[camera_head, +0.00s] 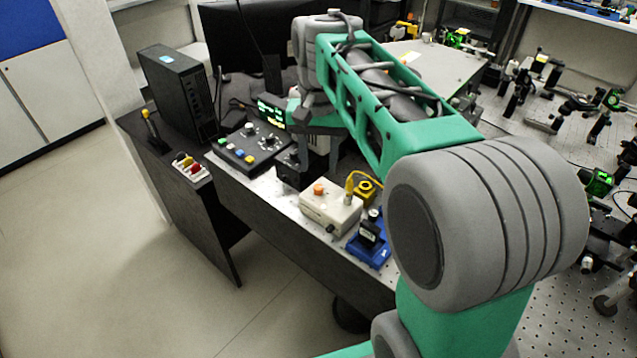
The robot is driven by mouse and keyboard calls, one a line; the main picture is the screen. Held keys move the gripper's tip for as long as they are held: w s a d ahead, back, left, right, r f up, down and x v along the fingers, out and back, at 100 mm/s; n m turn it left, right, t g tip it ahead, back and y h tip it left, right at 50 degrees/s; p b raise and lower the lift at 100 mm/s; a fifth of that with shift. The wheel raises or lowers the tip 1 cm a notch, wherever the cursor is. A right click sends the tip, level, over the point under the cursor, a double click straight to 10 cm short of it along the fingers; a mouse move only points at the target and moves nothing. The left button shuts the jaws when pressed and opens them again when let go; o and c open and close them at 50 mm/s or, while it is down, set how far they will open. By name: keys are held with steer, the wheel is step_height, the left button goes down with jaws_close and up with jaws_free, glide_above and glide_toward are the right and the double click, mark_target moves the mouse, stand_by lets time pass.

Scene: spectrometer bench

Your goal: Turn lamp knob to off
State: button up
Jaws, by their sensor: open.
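A black control box (252,146) with round dark knobs (270,139), coloured buttons and a small lit display (271,112) sits on the bench at left centre. A cream box (330,208) with an orange button stands to its lower right, with a small dark part on its front. I cannot tell which knob is the lamp knob, nor how it is set.
A black computer tower (180,95) stands behind the control box. A blue-based device (370,242) stands beside the cream box. My arm covers the bench middle; optics crowd the right.

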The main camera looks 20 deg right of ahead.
mark_target(318, 187)
step_height(318, 187, down, 6)
steer(key=shift+f, duration=0.2)
steer(key=shift+c, duration=0.3)
jaws_close()
